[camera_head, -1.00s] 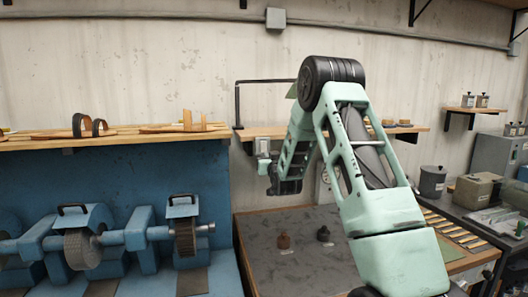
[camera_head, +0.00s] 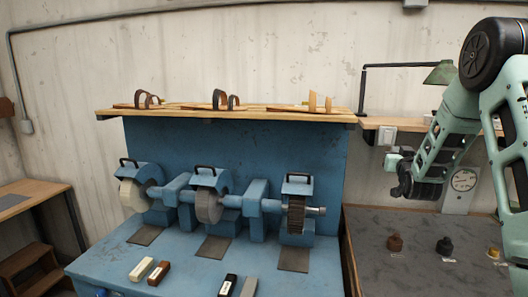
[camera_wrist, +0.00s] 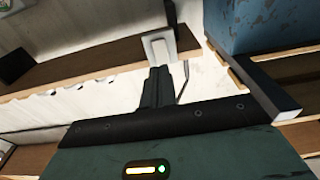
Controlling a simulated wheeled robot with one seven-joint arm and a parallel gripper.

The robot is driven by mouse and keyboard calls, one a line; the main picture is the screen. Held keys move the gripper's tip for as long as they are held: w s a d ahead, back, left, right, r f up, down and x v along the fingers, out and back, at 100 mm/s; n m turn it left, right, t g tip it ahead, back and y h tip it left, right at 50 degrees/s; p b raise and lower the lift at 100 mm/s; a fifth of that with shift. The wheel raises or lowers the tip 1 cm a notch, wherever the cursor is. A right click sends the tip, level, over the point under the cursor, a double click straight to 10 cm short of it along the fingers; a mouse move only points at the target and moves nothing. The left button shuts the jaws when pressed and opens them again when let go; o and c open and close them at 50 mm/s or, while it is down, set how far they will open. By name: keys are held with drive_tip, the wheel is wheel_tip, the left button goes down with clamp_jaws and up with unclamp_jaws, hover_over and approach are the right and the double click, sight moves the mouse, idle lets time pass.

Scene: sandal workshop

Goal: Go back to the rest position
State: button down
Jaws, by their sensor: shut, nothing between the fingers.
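A white box (camera_wrist: 158,46) shows just beyond the fingertips there; I cannot tell the gap.
A blue grinding machine (camera_head: 240,270) with several wheels fills the middle. Sandals (camera_head: 222,100) lie on the wooden shelf (camera_head: 170,115) above it. Small pots (camera_head: 395,242) stand on the grey bench. A wooden table (camera_head: 40,190) and steps (camera_head: 30,268) are at left.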

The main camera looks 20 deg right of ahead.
drive_tip(key=w+a+f+n+g+y+b, duration=0.15)
drive_tip(key=a+y, duration=0.25)
drive_tip(key=a, duration=0.7)
drive_tip(key=w+a+f+n+g+y+p, duration=0.1)
drive_tip(key=w+a+f+n+y, duration=0.15)
drive_tip(key=a, duration=0.95)
drive_tip(key=s+a+f+n+g+y+b, duration=0.15)
drive_tip(key=s+a, duration=0.25)
drive_tip(key=a, duration=0.4)
drive_tip(key=s+a+f+n+g+y, duration=0.1)
drive_tip(key=s+a+f+g+y, duration=0.2)
drive_tip(key=a, duration=0.5)
drive_tip(key=s+a+f+n+g+y, duration=0.1)
drive_tip(key=s+a+f+n+g, duration=0.25)
drive_tip(key=s+a, duration=0.95)
drive_tip(key=s+n+g+h+b, duration=0.1)
drive_tip(key=s+n+g, duration=0.3)
drive_tip(key=s, duration=1.6)
drive_tip(key=shift+s+a+f+g+h, duration=0.2)
drive_tip(key=shift+f+g+h, duration=0.15)
drive_tip(key=shift+g, duration=0.6)
